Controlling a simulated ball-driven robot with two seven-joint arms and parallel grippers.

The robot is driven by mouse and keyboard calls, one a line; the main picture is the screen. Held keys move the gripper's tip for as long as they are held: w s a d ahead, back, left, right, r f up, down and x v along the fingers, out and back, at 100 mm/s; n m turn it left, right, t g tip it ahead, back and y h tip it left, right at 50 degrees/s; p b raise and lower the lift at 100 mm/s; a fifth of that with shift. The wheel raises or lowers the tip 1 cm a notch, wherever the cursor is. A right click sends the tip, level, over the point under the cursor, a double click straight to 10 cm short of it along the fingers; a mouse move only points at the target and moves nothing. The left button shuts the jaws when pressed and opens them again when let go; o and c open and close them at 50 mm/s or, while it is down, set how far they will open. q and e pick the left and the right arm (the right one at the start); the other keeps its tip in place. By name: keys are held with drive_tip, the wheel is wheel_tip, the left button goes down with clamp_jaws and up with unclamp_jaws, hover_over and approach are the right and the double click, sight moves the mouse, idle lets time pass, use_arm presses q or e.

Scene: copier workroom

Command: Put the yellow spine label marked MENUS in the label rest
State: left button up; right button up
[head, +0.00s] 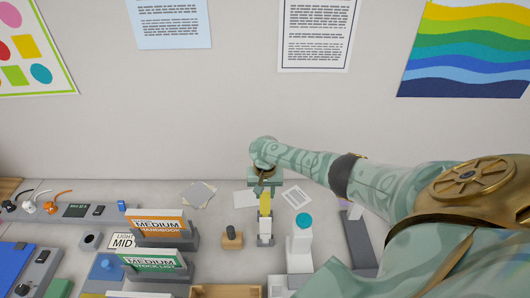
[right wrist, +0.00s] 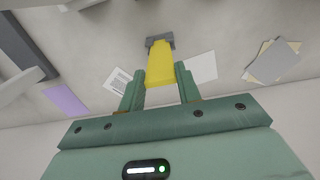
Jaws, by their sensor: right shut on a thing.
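The yellow spine label (head: 265,205) stands upright between the fingers of my right gripper (head: 265,188), which is shut on it. In the right wrist view the yellow label (right wrist: 160,64) sticks out beyond the fingertips (right wrist: 160,78). Its marking cannot be read. My left gripper is not in view.
A wooden block with a dark knob (head: 232,238) stands left of the holder. Loose papers lie behind.

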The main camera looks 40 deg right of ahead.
drive_tip(key=o, duration=1)
drive_tip(key=shift+o, duration=0.2)
wheel_tip(320, 180, up, 16)
drive_tip(key=p, duration=0.5)
drive_tip(key=shift+p, duration=0.4)
